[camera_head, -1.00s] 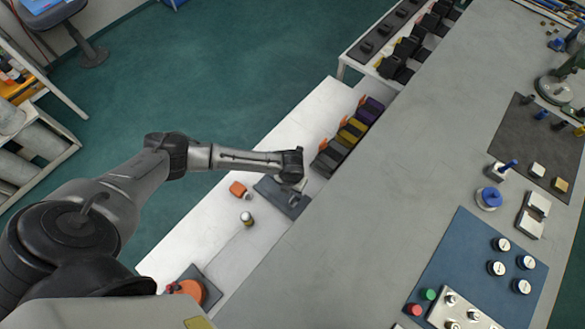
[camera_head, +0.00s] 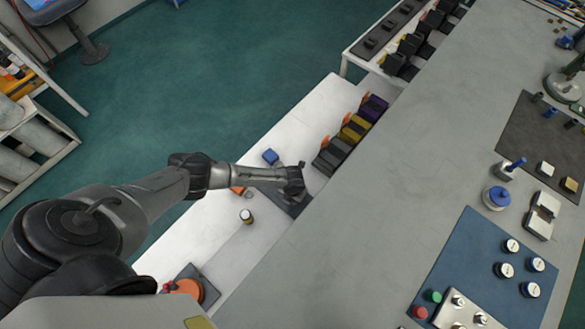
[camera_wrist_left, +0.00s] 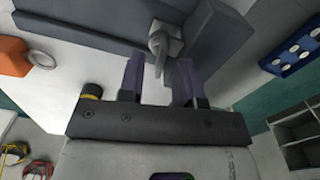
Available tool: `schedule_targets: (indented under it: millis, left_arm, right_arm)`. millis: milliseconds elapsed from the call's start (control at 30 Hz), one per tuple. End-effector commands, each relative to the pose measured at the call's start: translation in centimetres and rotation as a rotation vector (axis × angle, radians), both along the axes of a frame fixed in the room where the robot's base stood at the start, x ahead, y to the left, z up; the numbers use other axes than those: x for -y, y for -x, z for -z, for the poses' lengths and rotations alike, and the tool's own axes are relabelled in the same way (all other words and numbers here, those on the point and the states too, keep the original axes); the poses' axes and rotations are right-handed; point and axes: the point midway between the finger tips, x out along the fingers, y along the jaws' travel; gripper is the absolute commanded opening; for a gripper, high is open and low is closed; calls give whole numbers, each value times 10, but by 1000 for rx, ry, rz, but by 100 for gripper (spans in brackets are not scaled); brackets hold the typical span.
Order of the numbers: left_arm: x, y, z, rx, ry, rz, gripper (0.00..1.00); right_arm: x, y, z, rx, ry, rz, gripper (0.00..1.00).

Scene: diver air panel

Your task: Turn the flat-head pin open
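The flat-head pin (camera_wrist_left: 163,42) is a grey, flat-sided handle on a square base, mounted on a grey panel at the top of the left wrist view. My left gripper (camera_wrist_left: 160,64) is open, with its two purple fingers apart. The pin's end shows in line with the gap between the fingertips; I cannot tell whether they touch it. In the head view my left gripper (camera_head: 296,190) is over the dark grey plate (camera_head: 297,208) on the white bench, and it hides the pin there. My right gripper is not in view.
An orange block (camera_wrist_left: 14,56) with a ring and a yellow-black cylinder (camera_wrist_left: 92,90) are nearby. A blue block (camera_head: 270,156) lies behind my left arm. Black, yellow and purple units (camera_head: 353,129) stand along the raised grey counter (camera_head: 350,230), right of the gripper.

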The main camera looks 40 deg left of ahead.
Motion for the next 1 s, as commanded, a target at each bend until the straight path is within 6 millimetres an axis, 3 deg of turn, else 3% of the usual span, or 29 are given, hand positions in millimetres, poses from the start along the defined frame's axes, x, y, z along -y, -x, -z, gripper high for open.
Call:
schedule_targets:
  millis: [467, 800, 1000]
  left_arm:
    - [0, 0, 8, 0, 0, 0, 32]
    - [0, 0, 8, 0, 0, 0, 0]
    - [0, 0, 8, 0, 0, 0, 0]
  right_arm:
    - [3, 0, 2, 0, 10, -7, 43]
    - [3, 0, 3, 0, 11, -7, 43]
    - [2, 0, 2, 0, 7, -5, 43]
